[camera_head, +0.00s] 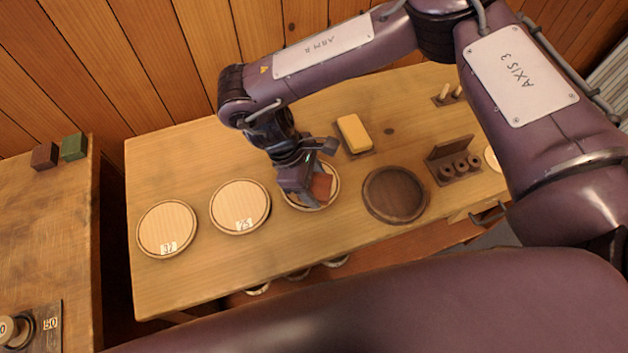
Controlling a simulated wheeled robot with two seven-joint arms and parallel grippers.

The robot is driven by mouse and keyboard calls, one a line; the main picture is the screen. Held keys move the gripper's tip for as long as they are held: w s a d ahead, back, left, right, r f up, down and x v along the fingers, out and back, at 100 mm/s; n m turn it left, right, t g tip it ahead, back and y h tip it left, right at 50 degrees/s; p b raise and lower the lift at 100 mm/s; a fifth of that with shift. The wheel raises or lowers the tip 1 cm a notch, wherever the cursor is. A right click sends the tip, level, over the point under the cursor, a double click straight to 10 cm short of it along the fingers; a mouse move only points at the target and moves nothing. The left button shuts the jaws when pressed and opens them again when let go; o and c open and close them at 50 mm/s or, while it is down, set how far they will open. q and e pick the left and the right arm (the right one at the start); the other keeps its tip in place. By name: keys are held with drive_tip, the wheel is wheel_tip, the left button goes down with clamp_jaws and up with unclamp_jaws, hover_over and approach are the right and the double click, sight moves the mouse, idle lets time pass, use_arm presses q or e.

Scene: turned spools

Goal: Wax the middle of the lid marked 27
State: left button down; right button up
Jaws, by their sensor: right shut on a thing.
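Three round pale lids lie in a row on the wooden bench (180,300). The left lid (165,222) has a label that looks like 37. The middle lid (240,200) has a label that looks like 25. The third lid (331,176) is partly covered by my right gripper (312,192), and I see no label on it. My right gripper is shut on a reddish-brown block (321,187), low over this lid; I cannot tell whether the block touches it. A yellow block (354,132), perhaps wax, lies behind the lid. My left gripper is out of view.
A dark round dish (395,194) lies right of the third lid. A dark rack with brown rings (456,167) stands farther right. Another table (50,230) at the left holds a dark brown block (44,156) and a green block (74,147). My arm crosses above the bench's right side.

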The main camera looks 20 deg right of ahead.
drive_tip(key=shift+f+b, duration=0.6)
drive_tip(key=shift+f, duration=0.35)
idle(0.5)
drive_tip(key=shift+w, duration=0.1)
